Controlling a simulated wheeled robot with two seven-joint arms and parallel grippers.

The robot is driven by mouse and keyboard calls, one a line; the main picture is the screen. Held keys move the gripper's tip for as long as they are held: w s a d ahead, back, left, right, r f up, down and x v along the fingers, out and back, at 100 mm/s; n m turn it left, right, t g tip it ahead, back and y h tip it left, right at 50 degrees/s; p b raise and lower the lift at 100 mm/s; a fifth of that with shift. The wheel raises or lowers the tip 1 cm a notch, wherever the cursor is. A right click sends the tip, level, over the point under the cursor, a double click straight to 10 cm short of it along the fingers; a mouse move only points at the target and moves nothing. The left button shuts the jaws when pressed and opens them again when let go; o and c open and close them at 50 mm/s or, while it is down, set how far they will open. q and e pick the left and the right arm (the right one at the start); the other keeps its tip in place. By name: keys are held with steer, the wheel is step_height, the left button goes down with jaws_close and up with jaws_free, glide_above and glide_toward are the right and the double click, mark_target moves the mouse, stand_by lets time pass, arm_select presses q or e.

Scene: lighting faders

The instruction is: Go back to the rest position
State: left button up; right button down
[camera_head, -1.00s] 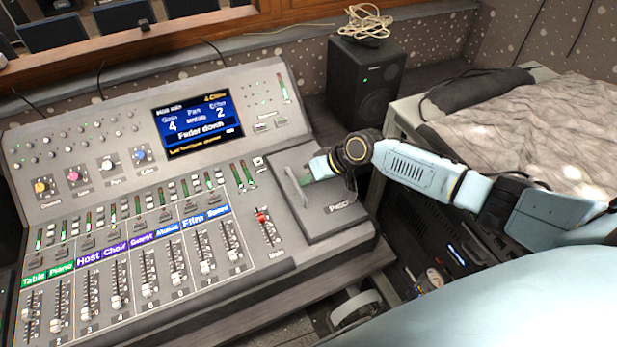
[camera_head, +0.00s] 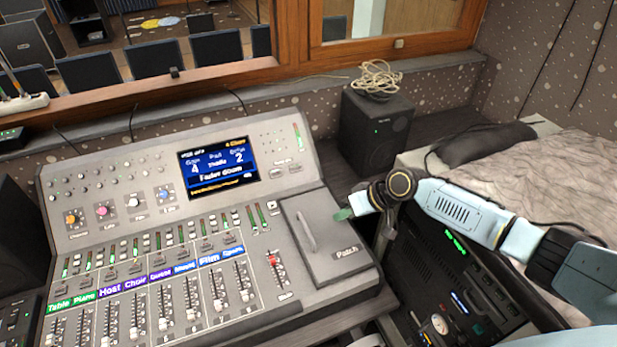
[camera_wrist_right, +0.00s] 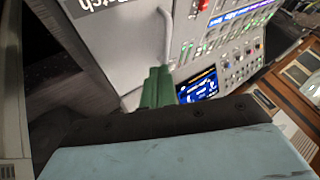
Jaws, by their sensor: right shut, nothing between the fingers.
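My right gripper (camera_head: 343,214) is shut and empty, with green fingertips. In the head view it is just right of the mixing console (camera_head: 160,212), beside the grey Patch panel (camera_head: 330,262) and its raised handle (camera_head: 305,231). In the right wrist view the closed green fingers (camera_wrist_right: 157,88) point towards the panel, near the lower end of the handle (camera_wrist_right: 166,35). Gripper and handle look apart in the head view. My left gripper is not in view.
A black speaker (camera_head: 375,125) with a coiled cable (camera_head: 376,78) on top stands behind the gripper. A rack (camera_head: 450,285) with lit displays is below my right arm. A cloth-covered surface (camera_head: 530,185) lies at the right. A window ledge (camera_head: 290,75) runs behind the console.

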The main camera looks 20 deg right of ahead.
steer(key=s+a+f, duration=0.1)
steer(key=s+a, duration=0.1)
steer(key=s+a+f+n+g, duration=0.1)
steer(key=s+a, duration=0.2)
steer(key=s+a+n, duration=0.1)
steer(key=s+a, duration=0.1)
steer(key=a, duration=0.1)
steer(key=shift+s+a+f+g, duration=0.2)
steer(key=shift+s+f+g, duration=0.1)
steer(key=shift+f, duration=0.1)
steer(key=s+a+r+n+h, duration=0.15)
steer(key=s+a, duration=0.25)
steer(key=s, duration=0.8)
steer(key=s+d+r+m+h, duration=0.4)
steer(key=s+d+h, duration=0.1)
steer(key=s+d, duration=0.25)
step_height(320, 180, down, 32)
steer(key=s+g+b, duration=0.1)
steer(key=s+b, duration=0.1)
steer(key=b, duration=0.6)
steer(key=s+d+f+b, duration=0.1)
steer(key=s+f+b, duration=0.2)
steer(key=s+f, duration=0.5)
steer(key=s+d+f+n+g+b, duration=0.1)
steer(key=s+f+b, duration=0.3)
steer(key=s+f, duration=0.4)
step_height(320, 180, down, 7)
steer(key=shift+s+d+r, duration=0.15)
steer(key=shift+s, duration=0.25)
